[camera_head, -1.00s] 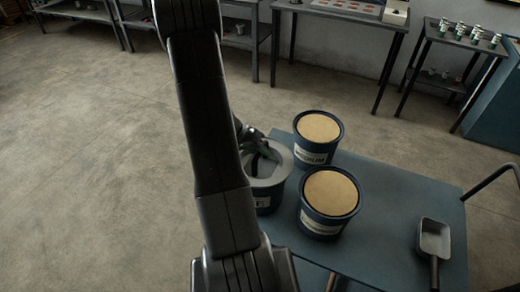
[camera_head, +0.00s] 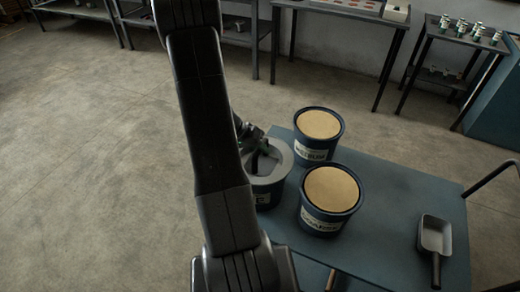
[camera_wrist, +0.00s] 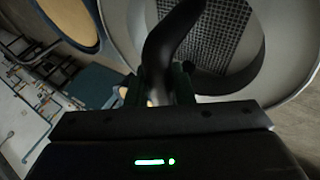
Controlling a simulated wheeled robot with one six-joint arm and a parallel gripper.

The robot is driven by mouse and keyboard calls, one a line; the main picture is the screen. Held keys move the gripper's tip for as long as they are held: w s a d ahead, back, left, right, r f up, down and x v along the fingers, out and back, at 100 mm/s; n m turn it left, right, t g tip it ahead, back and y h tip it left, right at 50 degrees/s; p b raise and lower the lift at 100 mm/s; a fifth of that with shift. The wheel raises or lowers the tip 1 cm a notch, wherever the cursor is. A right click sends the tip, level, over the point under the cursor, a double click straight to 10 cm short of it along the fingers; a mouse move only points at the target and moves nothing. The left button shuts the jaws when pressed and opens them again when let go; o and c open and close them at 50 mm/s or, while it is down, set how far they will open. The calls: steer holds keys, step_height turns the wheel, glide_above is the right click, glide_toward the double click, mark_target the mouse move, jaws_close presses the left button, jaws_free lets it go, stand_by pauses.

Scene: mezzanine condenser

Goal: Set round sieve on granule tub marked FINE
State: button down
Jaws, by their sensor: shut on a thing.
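The round sieve has a wide grey rim, a dark mesh and a curved black handle. In the head view the sieve (camera_head: 283,158) is at the mouth of a dark blue tub (camera_head: 270,194) on the left of the table. It looks roughly level; I cannot tell if it rests on the rim or hovers just above. The tub's label is mostly hidden behind my arm, so its word cannot be read. In the wrist view my gripper (camera_wrist: 166,88) is shut on the sieve's black handle (camera_wrist: 170,45), with the mesh (camera_wrist: 222,35) beyond.
A tub labelled MEDIUM (camera_head: 316,151) stands behind, and one labelled COARSE (camera_head: 322,222) stands to the right; both hold tan granules. A grey scoop (camera_head: 435,236) lies at the right of the blue table (camera_head: 390,205). Benches line the wall.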

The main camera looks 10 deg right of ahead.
steer(key=shift+f, duration=0.2)
steer(key=c, duration=1.2)
jaws_free()
steer(key=b+v, duration=0.1)
steer(key=v, duration=1.2)
steer(key=shift+a+r+b, duration=0.3)
steer(key=shift+b, duration=0.05)
